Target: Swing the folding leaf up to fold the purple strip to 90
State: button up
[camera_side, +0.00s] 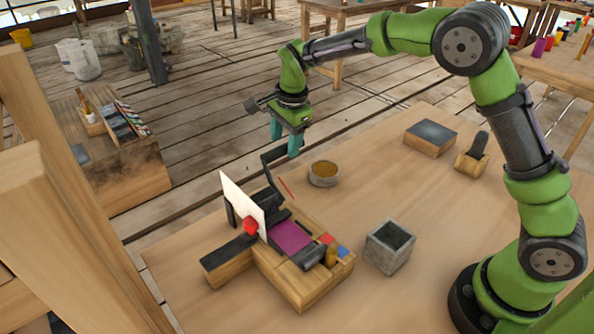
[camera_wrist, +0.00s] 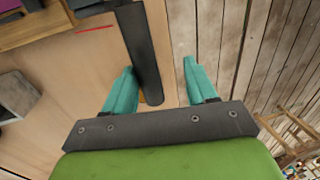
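The purple strip (camera_side: 290,237) lies flat across the wooden folding fixture (camera_side: 302,287) in the side view. A dark clamp bar (camera_side: 313,257) lies at its front right end. A black lever arm (camera_side: 272,174) rises from the fixture's far side, seemingly part of the folding leaf; the leaf's hinge is not clear. My gripper (camera_side: 285,146) is above the lever's upper end, teal fingers pointing down. In the wrist view, my gripper (camera_wrist: 158,66) is open, with the black bar (camera_wrist: 140,50) showing between and below the fingers, nearer the left one. I see no contact.
A white upright panel (camera_side: 238,198) with a red knob (camera_side: 250,226) stands at the fixture's left. A round bowl (camera_side: 324,174) and a grey square box (camera_side: 388,245) stand to the right. A dark-topped block (camera_side: 430,137) is farther back. The table's right middle is clear.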

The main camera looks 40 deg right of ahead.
notch_tip(320, 180, up, 12)
jog(key=s, duration=0.2)
jog(key=s+d+f+n+t+y, duration=0.1)
jog(key=s+d+n+t, duration=0.1)
jog(key=s+n, duration=0.8)
jog(key=s+d+n+t+y, duration=0.15)
jog(key=s+n, duration=0.25)
jog(key=s, duration=1.2)
jog(key=w+a+r+n+g+h, duration=0.1)
jog(key=w+a+n+g, duration=0.1)
jog(key=w+a, duration=0.6)
jog(key=w+a+r+n+g+h, duration=0.1)
jog(key=w+a+n+g, duration=0.2)
jog(key=a, duration=1)
jog(key=shift+w+r+n+g, duration=0.35)
jog(key=shift+w+n, duration=0.65)
jog(key=shift+w, duration=1.65)
